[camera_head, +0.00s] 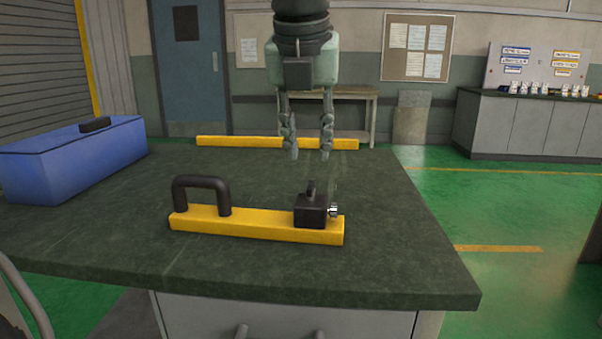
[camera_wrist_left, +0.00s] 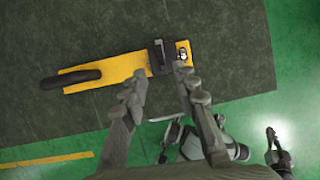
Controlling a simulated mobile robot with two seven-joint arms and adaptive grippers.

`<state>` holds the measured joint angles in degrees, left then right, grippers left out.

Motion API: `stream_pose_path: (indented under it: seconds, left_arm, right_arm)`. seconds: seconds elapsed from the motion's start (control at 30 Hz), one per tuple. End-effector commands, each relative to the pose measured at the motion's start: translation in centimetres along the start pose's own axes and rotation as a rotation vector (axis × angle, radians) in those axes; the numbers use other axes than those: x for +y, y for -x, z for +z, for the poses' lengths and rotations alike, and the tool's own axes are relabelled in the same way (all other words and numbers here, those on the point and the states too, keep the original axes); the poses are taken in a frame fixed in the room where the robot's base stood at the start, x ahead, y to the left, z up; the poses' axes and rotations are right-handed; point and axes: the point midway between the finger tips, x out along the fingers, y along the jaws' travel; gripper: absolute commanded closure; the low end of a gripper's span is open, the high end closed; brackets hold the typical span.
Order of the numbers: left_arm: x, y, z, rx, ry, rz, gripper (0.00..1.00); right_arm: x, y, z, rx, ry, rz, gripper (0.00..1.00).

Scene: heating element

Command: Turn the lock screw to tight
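The lock screw (camera_head: 334,210) is a small silver knob on the right side of a black block (camera_head: 311,211). It also shows in the left wrist view (camera_wrist_left: 182,54). The block sits near the right end of a yellow bar (camera_head: 262,228), which lies on the dark table. A black handle (camera_head: 202,184) stands on the bar's left end. My left gripper (camera_head: 310,153) is open and empty, pointing down above and behind the block, apart from it. In the left wrist view its fingertips (camera_wrist_left: 165,84) are spread. What seems to be my right gripper (camera_wrist_left: 279,152) shows at lower right; its opening is unclear.
A blue box (camera_head: 75,160) with a black piece on its rim stands at the table's left. A second yellow bar (camera_head: 277,142) shows beyond the table's far edge. The dark tabletop (camera_head: 400,250) is clear right of the block.

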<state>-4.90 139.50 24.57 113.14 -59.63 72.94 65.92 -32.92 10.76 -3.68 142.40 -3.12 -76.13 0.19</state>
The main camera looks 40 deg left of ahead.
Motion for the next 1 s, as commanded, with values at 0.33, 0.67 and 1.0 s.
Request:
stream_pose_path:
  seconds: [0.33,0.67,1.0]
  left_arm:
    - [0.0,-5.4,-0.1,0.005,0.0,0.0,0.71]
    - [0.0,-7.4,0.0,0.001,0.0,-0.001,0.71]
    - [0.0,-7.4,-0.1,0.001,0.0,-0.001,0.92]
  right_arm:
    - [-0.4,-0.1,-0.8,0.037,0.001,-0.009,1.0]
    - [-0.5,-0.1,-1.0,0.045,0.002,-0.01,1.0]
    - [-0.5,-0.1,-1.0,0.044,0.002,-0.01,1.0]
